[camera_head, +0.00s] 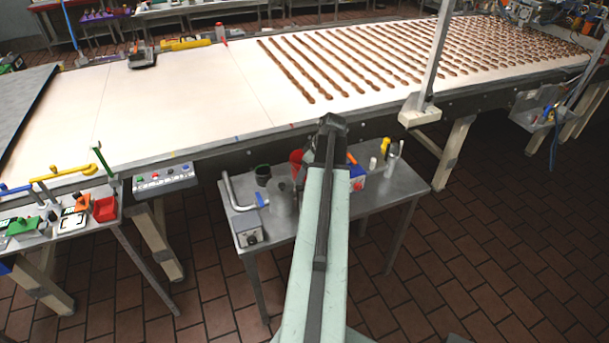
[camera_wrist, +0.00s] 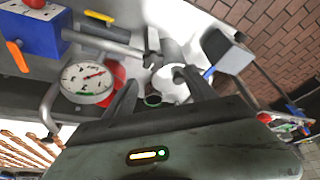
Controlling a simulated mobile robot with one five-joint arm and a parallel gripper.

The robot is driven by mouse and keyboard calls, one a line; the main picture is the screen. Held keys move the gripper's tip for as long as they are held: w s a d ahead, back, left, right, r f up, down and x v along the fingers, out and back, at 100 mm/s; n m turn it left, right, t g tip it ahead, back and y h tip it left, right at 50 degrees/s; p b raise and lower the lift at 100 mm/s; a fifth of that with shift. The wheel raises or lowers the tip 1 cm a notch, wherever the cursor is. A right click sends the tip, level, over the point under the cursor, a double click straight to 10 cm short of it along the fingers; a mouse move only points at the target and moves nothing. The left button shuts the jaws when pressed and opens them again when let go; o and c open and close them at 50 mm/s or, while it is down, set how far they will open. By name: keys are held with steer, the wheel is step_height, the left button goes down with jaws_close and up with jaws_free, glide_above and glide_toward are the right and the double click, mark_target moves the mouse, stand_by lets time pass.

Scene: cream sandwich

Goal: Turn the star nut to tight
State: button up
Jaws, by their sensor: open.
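I cannot single out the star nut with certainty. In the wrist view a dark, lobed piece (camera_wrist: 151,60) sits at the end of a grey pipe (camera_wrist: 108,46), beside a whitish-grey cylinder (camera_wrist: 168,88). The cylinder also shows in the head view (camera_head: 283,200), on a small steel table (camera_head: 385,198). My gripper (camera_wrist: 160,88) is open, its two dark fingers apart, with the cylinder and a dark green-rimmed cup (camera_wrist: 152,100) seen between them. I see nothing held. In the head view my arm hides the middle of the small table and its fingertips cannot be made out.
A round white gauge (camera_wrist: 87,78) with a red part behind it and a blue box (camera_wrist: 30,35) with an orange handle are left in the wrist view. A grey box (camera_wrist: 228,52) is right. A long conveyor (camera_head: 180,98) with brown rows runs behind the table.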

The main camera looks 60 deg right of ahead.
mark_target(302, 185)
steer(key=b+x, duration=0.5)
steer(key=s+d+b+x, duration=0.1)
steer(key=b+x, duration=0.1)
steer(key=shift+d+f, duration=0.1)
steer(key=shift+f, duration=0.3)
steer(key=shift+r, duration=0.15)
steer(key=c, duration=1.2)
steer(key=shift+w+d, duration=0.1)
steer(key=shift+d, duration=0.05)
steer(key=shift+c, duration=0.8)
